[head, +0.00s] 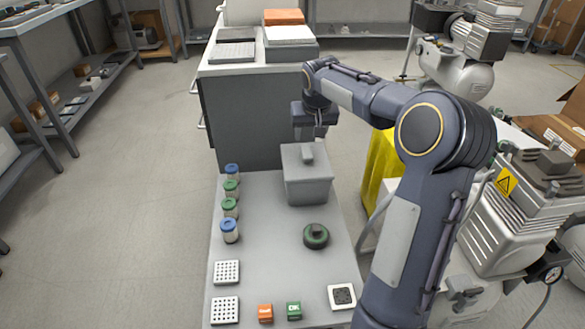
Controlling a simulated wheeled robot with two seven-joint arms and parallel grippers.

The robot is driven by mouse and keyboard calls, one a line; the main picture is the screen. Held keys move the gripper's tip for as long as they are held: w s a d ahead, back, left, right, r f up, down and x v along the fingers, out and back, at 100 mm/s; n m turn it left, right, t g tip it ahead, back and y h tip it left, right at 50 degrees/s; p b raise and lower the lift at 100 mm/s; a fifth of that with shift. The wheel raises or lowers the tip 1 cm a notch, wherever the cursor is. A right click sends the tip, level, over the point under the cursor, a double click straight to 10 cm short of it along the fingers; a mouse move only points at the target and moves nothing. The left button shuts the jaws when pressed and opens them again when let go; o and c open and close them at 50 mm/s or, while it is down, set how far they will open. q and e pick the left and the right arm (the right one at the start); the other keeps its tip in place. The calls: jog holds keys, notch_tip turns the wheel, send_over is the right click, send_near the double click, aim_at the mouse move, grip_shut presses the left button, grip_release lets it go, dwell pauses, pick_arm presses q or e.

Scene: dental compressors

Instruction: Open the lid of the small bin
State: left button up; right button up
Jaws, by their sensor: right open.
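The small bin (306,188) is a grey box standing on the far part of the light grey table. My right arm reaches in from the right, and my right gripper (311,137) points down at the far side of the bin, near the lid's back edge. It is open and appears empty. Its fingertips are small and partly hidden, so I cannot tell whether they touch the lid. My left gripper is not in view.
Several jars (230,208) with blue and green caps line the table's (265,250) left edge. A dark green round object (316,235) sits in front of the bin. A dark cabinet (250,120) stands behind. Compressors (500,225) stand at right.

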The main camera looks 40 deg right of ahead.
aim_at(307, 152)
jog(key=b+x, duration=0.3)
jog(key=x, duration=0.6)
jog(key=shift+w+d+f, duration=0.25)
jog(key=shift+w, duration=0.05)
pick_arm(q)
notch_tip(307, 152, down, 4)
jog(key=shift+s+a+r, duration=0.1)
pick_arm(e)
grip_shut()
